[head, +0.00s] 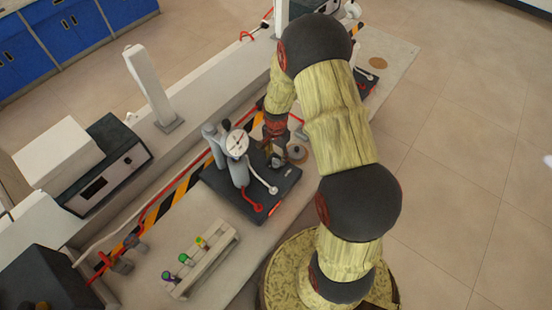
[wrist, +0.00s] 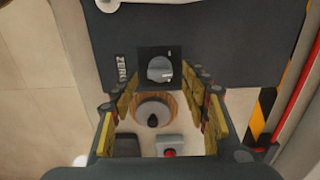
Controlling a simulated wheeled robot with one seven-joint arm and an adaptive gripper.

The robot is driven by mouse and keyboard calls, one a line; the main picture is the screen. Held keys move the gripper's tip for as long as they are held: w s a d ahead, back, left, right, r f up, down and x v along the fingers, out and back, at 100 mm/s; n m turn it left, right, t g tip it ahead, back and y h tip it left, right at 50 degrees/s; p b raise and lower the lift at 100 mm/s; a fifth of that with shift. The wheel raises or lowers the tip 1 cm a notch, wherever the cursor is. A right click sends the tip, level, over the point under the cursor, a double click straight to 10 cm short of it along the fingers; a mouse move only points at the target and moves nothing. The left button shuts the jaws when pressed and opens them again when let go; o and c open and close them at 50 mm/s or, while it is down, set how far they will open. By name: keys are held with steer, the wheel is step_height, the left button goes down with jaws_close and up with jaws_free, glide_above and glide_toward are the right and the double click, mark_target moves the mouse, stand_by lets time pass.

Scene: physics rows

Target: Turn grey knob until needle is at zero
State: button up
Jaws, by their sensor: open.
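The grey knob (wrist: 160,69) sits on a small black square plate, beside a white "ZERO" label (wrist: 121,68) on the dark base. My gripper (wrist: 160,84) is open, with its yellow-padded fingers apart on the left and right in the wrist view. The knob shows between and just beyond the fingertips, and nothing is held. In the head view, my gripper (head: 275,150) hangs over the far right part of the black base (head: 248,205). The white round gauge (head: 237,143) stands left of it. Its needle is too small to read exactly.
A round grey piece on a wooden disc (wrist: 137,103) and a red-button box (wrist: 170,146) lie near the fingers. A tube rack (head: 205,262) stands in front of the base. A black-fronted instrument (head: 110,170) and white post (head: 150,88) are at left. Red tubing runs along the striped edge.

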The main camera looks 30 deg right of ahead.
steer(key=shift+f, duration=1)
steer(key=shift+c, duration=1.3)
steer(key=c, duration=0.9)
